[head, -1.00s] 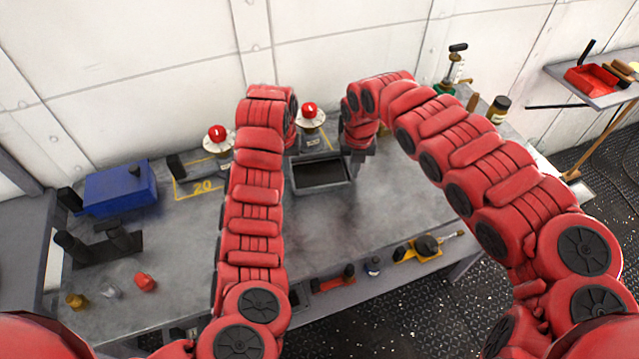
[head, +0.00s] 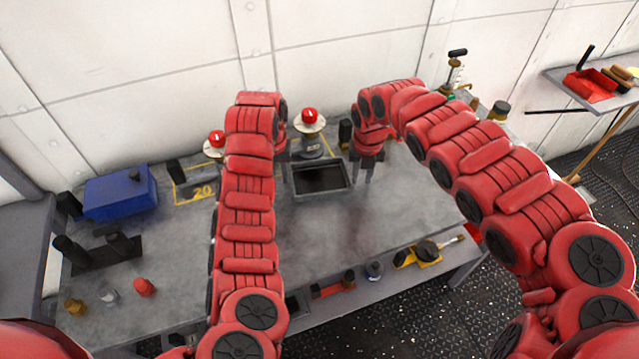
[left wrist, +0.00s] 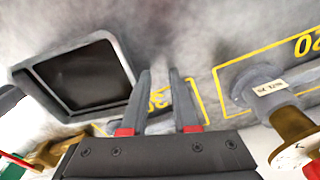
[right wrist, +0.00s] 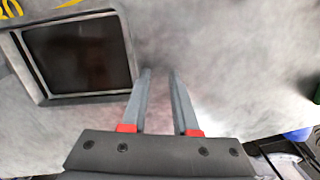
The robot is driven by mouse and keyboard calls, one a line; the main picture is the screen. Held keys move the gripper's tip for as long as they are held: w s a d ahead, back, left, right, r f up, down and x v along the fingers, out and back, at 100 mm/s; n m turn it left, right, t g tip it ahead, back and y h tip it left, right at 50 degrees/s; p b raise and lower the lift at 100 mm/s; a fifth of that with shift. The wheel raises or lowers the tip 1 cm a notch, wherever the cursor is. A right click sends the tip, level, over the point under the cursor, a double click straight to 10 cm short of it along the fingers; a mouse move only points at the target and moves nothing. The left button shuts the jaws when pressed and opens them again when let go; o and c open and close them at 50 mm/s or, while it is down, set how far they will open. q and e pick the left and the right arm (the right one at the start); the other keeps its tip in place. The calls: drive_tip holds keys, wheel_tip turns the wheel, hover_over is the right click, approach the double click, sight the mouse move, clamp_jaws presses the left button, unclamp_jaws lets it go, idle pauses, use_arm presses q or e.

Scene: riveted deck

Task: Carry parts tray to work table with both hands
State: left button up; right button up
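The parts tray (head: 322,192) is a dark grey rectangular tray with a black inside, resting on the grey work table (head: 380,215) near its back. It also shows in the left wrist view (left wrist: 118,62) and the right wrist view (right wrist: 85,98). My left gripper (head: 284,185) is just left of the tray, partly hidden by my arm. My right gripper (head: 365,175) is just right of the tray. Both wrist views show parted fingers with nothing between them, beside the tray and apart from it, in the left wrist view (left wrist: 159,70) and right wrist view (right wrist: 160,70).
Two red-topped fixtures (head: 310,117) (head: 216,140) stand behind the tray. A blue box (head: 120,192) and black holder (head: 105,250) are at the left. A yellow-based tool (head: 425,252) lies along the front edge. The table is clear in front of the tray.

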use_arm(q)
drive_tip(key=shift+r, duration=0.1)
wheel_tip(320, 180, up, 12)
drive_tip(key=shift+s, duration=0.45)
use_arm(e)
wheel_tip(320, 180, up, 12)
drive_tip(key=shift+s, duration=0.45)
idle(0.4)
